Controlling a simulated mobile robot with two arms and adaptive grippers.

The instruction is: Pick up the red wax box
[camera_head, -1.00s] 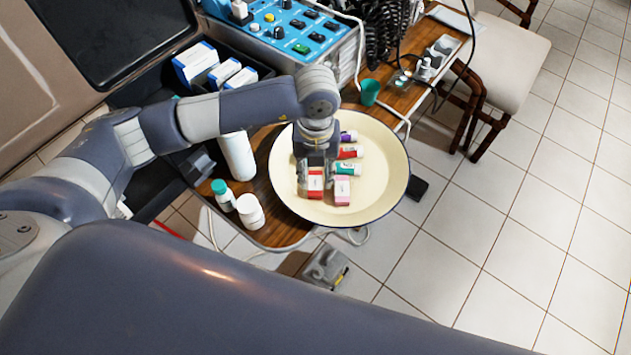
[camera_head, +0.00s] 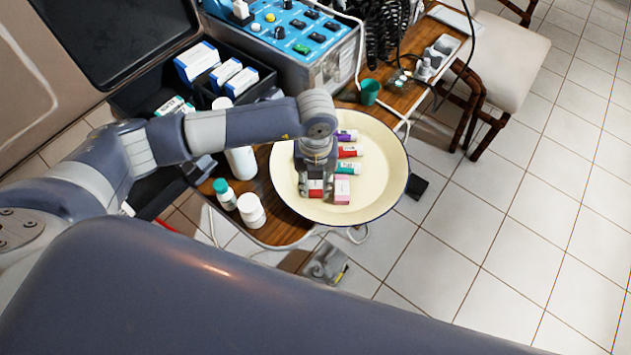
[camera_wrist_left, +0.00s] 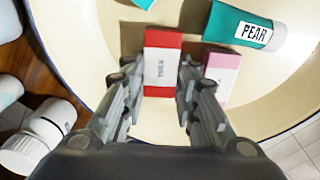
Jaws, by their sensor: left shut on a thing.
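The red wax box (camera_wrist_left: 161,64) has a white label band and lies in the round cream tray (camera_head: 385,190). In the wrist view it sits between the two fingers of my left gripper (camera_wrist_left: 155,85), which is shut on it. In the head view the gripper (camera_head: 316,190) points down over the red box (camera_head: 316,187) and hides part of it. The box appears to be at tray level; I cannot tell whether it touches the tray. A pink and white box (camera_head: 342,190) stands close beside it on the right. My right gripper is not in view.
White bottles (camera_head: 251,210) stand left of the tray on the wooden table. A green cup (camera_head: 370,91) and a blue control unit (camera_head: 285,30) are behind it.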

